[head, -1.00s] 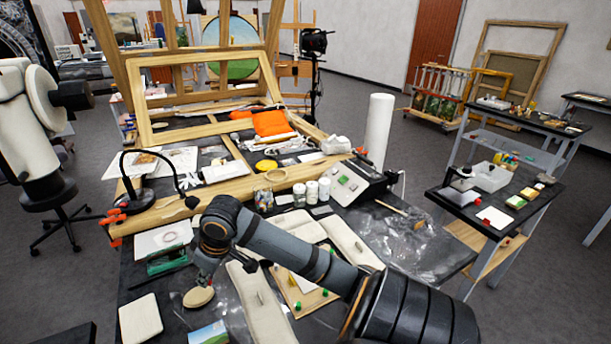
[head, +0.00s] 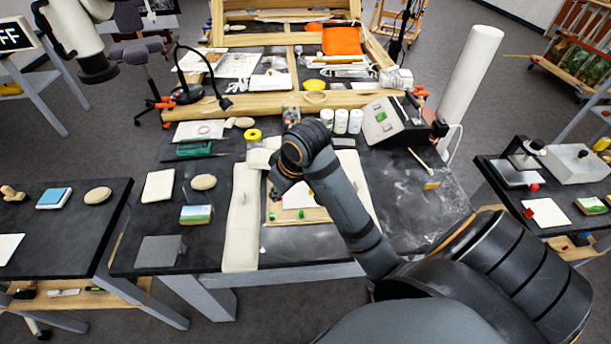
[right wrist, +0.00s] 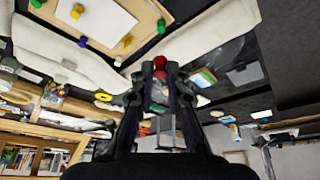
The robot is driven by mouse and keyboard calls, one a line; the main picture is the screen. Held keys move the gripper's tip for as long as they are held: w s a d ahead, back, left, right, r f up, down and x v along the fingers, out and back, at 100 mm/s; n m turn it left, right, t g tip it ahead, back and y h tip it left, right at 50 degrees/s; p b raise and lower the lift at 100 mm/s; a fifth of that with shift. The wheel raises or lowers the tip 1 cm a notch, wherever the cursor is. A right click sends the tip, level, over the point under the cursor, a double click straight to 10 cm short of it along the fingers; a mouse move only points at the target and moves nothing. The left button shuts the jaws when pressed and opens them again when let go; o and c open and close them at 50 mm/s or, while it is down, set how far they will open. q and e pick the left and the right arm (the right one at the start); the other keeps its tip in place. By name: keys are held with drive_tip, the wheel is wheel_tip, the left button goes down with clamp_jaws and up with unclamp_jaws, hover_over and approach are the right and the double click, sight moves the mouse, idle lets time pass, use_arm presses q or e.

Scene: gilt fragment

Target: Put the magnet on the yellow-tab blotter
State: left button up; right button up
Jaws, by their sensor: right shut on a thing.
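My right gripper (head: 277,190) hangs over the middle of the worktable, above the gap between a long cream strip (head: 243,220) and a pale board (head: 298,215) with coloured pins. In the right wrist view the gripper (right wrist: 160,70) is shut on a small red thing (right wrist: 160,63), perhaps the magnet; its shape is mostly hidden. The pinned board (right wrist: 110,22) also shows there, apart from the fingertips. I cannot pick out the yellow-tab blotter for certain; pale pads such as a cream pad (head: 158,185) show no clear yellow tab. My left gripper is not in view.
White jars (head: 341,121) and a grey device (head: 384,118) stand behind. Side tables flank it; a tall white roll (head: 470,80) rises at right.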

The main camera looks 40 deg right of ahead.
drive_tip(key=w+d+f+b, duration=0.1)
drive_tip(key=d+f+b, duration=0.1)
drive_tip(key=d, duration=0.1)
drive_tip(key=w+d+f+b, duration=0.2)
drive_tip(key=d+f+b, duration=0.1)
drive_tip(key=w+d+f+b, duration=0.2)
drive_tip(key=d, duration=0.2)
drive_tip(key=shift+d+f+b, duration=0.1)
drive_tip(key=shift+f+b, duration=0.2)
drive_tip(key=shift+b, duration=0.1)
drive_tip(key=shift+w+d+f, duration=0.2)
drive_tip(key=shift+d+f, duration=0.1)
drive_tip(key=shift+f, duration=0.25)
drive_tip(key=f, duration=0.3)
drive_tip(key=shift+w+d+f, duration=0.1)
drive_tip(key=shift+d+f, duration=0.15)
drive_tip(key=shift+d, duration=0.05)
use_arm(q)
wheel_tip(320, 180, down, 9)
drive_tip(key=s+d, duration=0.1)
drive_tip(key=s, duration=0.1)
use_arm(e)
drive_tip(key=shift+f, duration=0.1)
drive_tip(key=o, duration=0.7)
drive_tip(key=shift+f, duration=0.1)
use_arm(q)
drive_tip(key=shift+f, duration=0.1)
